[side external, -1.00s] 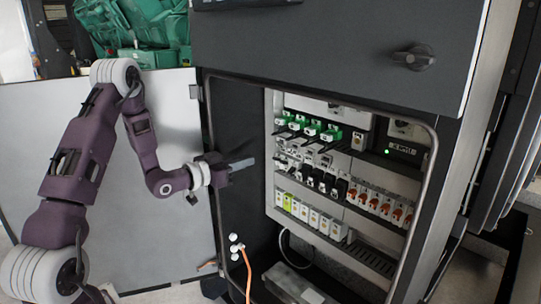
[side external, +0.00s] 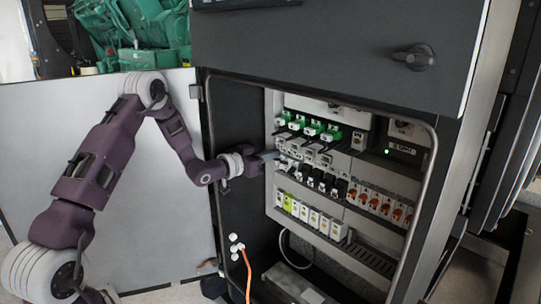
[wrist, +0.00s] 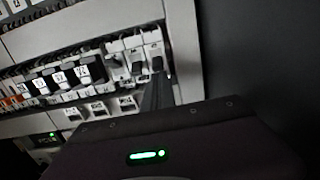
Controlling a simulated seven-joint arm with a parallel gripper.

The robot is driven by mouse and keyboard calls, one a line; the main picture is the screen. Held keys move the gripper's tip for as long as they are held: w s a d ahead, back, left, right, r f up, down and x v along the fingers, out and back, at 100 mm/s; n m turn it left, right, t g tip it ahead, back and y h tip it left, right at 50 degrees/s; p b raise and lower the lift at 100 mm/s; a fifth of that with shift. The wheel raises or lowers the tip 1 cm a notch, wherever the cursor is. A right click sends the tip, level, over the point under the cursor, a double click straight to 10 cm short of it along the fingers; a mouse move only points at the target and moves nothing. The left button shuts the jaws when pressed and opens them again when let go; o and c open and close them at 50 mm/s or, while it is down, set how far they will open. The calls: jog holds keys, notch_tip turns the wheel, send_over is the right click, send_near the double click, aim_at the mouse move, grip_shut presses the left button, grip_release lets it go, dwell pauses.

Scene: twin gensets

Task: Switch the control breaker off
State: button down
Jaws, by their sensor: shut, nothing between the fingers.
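My gripper (side external: 272,155) is shut and empty, its narrow fingertips at the left end of the middle breaker row in the open cabinet. In the wrist view the closed fingers (wrist: 157,93) point at the end of a row of white breakers with dark levers (wrist: 137,66). The fingertips overlap the endmost breaker (wrist: 156,60) in that view; I cannot tell whether they touch it. Labels are too small to read, so I cannot tell which one is the control breaker. The fingers hide part of the row's left end in the side view.
Black breakers (side external: 327,184) and orange-levered ones (side external: 385,205) continue the row rightward. Green-topped terminals (side external: 312,127) sit above, white and yellow modules (side external: 310,215) below. The cabinet's door-opening frame (side external: 436,160) surrounds the panel. An orange cable (side external: 247,272) hangs at lower left.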

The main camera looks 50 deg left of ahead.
jog(key=shift+s+f+t, duration=0.2)
jog(key=shift+f+t, duration=0.15)
jog(key=shift+t, duration=0.35)
jog(key=shift+s+f+t, duration=0.2)
jog(key=shift+f+t, duration=0.2)
jog(key=shift+f, duration=0.15)
jog(key=shift+s+f+t, duration=0.15)
jog(key=shift+f+t, duration=0.25)
jog(key=shift+f, duration=0.1)
jog(key=s+f, duration=0.7)
jog(key=shift+s, duration=0.1)
